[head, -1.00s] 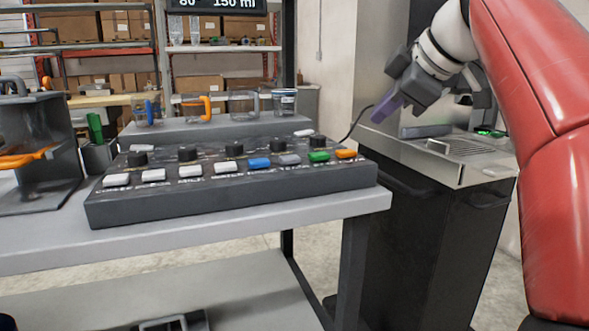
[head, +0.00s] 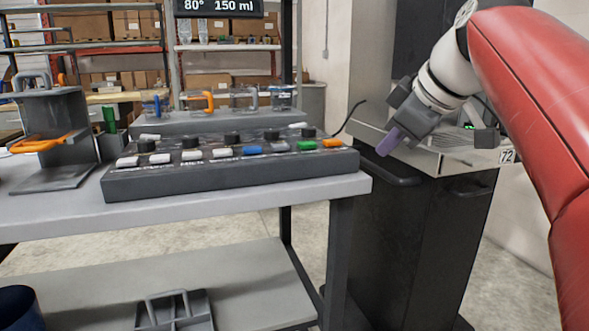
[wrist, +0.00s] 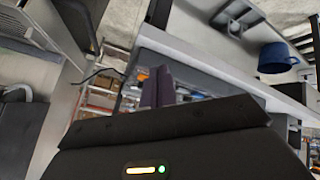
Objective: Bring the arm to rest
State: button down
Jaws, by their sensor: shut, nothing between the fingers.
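My gripper (head: 388,143) is at the end of my red and white arm, at the right in the head view. Its purple fingers are shut together and hold nothing. They point down and left, in front of the metal-topped dark cabinet and to the right of the button panel, and appear clear of both. In the wrist view the purple fingers (wrist: 157,88) stand side by side above the dark gripper body.
The button panel (head: 230,178) with several coloured keys lies on the grey table (head: 240,199). The dark cabinet (head: 415,230) stands right of the table. A stand with an orange handle (head: 52,140) is at the left. A dark blue pot (wrist: 277,57) shows in the wrist view.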

jog(key=s+f+m+g+h, duration=0.1)
jog(key=s+f+m, duration=0.4)
jog(key=s+f, duration=0.4)
jog(key=s+f+m+h, duration=0.2)
jog(key=s+f+m, duration=0.4)
jog(key=f, duration=1.5)
jog(key=s, duration=0.3)
jog(key=shift+s+d+f+m+g, duration=0.2)
jog(key=shift+s+f+m+g, duration=0.1)
jog(key=shift+s+g, duration=0.1)
dwell(0.5)
